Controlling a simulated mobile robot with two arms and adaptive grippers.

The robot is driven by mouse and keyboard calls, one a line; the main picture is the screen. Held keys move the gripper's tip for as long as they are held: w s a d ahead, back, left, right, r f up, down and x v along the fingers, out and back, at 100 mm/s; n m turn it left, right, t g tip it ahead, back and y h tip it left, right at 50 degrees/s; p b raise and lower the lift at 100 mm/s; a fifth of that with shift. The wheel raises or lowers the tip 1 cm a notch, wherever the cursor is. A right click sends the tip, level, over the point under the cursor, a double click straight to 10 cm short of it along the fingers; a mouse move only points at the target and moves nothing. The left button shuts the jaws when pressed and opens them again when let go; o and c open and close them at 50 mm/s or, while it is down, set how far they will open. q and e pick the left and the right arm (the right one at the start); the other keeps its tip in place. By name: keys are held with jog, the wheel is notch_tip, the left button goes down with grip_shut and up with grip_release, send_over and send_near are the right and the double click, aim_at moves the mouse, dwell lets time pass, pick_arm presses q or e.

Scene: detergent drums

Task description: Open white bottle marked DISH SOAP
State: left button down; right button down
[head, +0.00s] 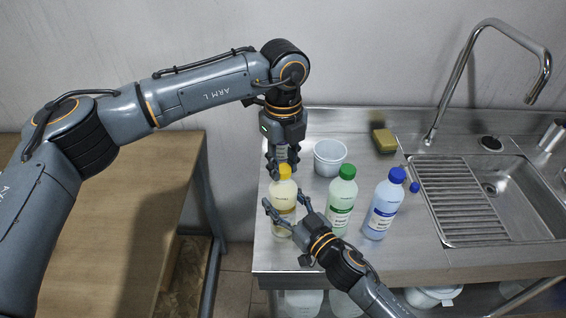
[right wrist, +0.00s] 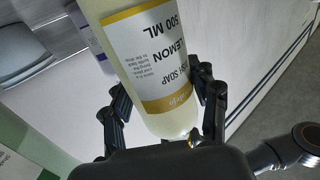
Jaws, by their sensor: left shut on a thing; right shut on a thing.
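The dish soap bottle (head: 284,213) stands upright near the left end of the steel counter, with a yellow cap (head: 285,171) on top. In the right wrist view, the whitish bottle (right wrist: 125,60) has a white and yellow label reading DISH SOAP, LEMON, 500 ML. My left gripper (head: 284,161) comes down from above and is shut on the yellow cap. My right gripper (head: 286,203) comes from the front right, with its fingers on either side of the bottle's body. It also shows in the right wrist view (right wrist: 160,92), shut on the bottle. The fingers hide part of the cap's sides.
A green-capped bottle (head: 341,203) stands close to the right, then a blue-capped bottle (head: 383,208). A white tub (head: 330,157) and a sponge (head: 384,140) are behind. A sink (head: 520,196) with a tall faucet (head: 458,88) is at right. A wooden table (head: 125,220) is at left.

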aim_at(283, 168)
pick_arm(q)
jog(key=n, duration=0.6)
jog(key=shift+n, duration=0.3)
jog(key=shift+r, duration=0.2)
jog(key=shift+r, duration=0.9)
jog(key=shift+r, duration=2.05)
pick_arm(e)
jog(key=shift+c, duration=1.5)
grip_release()
